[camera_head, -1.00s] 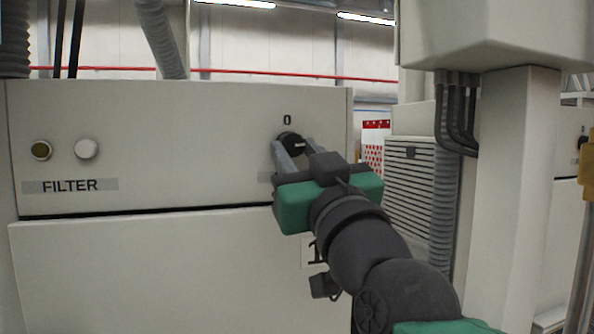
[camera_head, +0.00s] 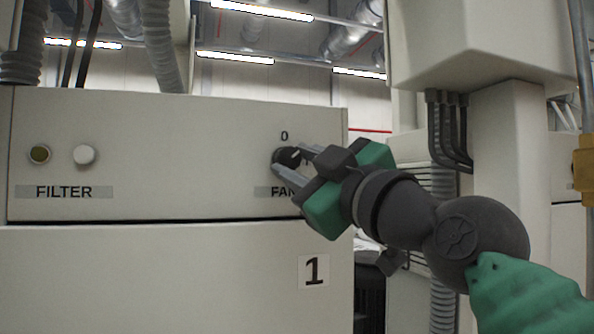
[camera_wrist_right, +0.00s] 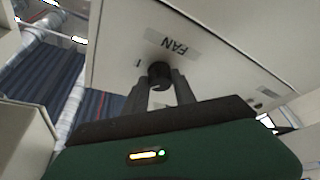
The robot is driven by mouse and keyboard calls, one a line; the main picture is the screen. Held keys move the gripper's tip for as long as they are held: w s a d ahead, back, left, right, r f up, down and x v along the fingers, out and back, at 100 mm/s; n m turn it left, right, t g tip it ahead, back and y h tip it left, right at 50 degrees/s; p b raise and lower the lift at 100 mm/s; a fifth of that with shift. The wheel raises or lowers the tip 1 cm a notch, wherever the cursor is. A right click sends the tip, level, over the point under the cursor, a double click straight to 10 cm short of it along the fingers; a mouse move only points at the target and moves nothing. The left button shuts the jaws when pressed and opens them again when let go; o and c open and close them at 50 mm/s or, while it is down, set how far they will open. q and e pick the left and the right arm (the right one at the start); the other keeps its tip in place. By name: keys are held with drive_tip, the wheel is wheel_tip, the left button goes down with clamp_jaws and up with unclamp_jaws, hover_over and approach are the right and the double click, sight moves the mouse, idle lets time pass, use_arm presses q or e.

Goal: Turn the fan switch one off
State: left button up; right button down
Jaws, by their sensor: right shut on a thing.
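The fan switch is a round black knob (camera_head: 287,158) on the pale cabinet panel, below a "0" mark and above the partly hidden "FAN" label (camera_head: 281,192). In the right wrist view the knob (camera_wrist_right: 159,75) sits between the fingertips, near the "FAN" label and a "1" mark. My right gripper (camera_head: 294,167) comes in from the right, tilted, and is shut on the knob, with one finger on each side. The white line on the knob is partly visible and slanted. My left gripper is not in view.
To the left on the same panel are a dark yellowish button (camera_head: 39,154) and a white button (camera_head: 84,154) above the "FILTER" label (camera_head: 64,192). A "1" plate (camera_head: 313,271) is on the lower cabinet front. A pale column (camera_head: 507,200) with grey conduits stands at the right.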

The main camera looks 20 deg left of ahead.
drive_tip(key=n+g+p, duration=0.1)
drive_tip(key=n, duration=0.1)
drive_tip(key=n+g+p, duration=0.1)
drive_tip(key=n, duration=0.1)
drive_tip(key=n+p, duration=0.2)
drive_tip(key=shift+w+d+r+n+g, duration=0.15)
drive_tip(key=shift+r+n+g, duration=0.15)
drive_tip(key=shift+r+g, duration=0.1)
drive_tip(key=n+p, duration=0.2)
drive_tip(key=n, duration=0.1)
drive_tip(key=shift+g+h, duration=0.4)
drive_tip(key=shift+n+p, duration=0.7)
drive_tip(key=shift+p, duration=0.05)
drive_tip(key=shift+f+g, duration=0.1)
drive_tip(key=shift+g, duration=0.3)
drive_tip(key=shift+h, duration=0.3)
drive_tip(key=c, duration=1.1)
unclamp_jaws()
drive_tip(key=shift+w, duration=0.1)
drive_tip(key=shift+o, duration=0.4)
drive_tip(key=shift+w, duration=0.15)
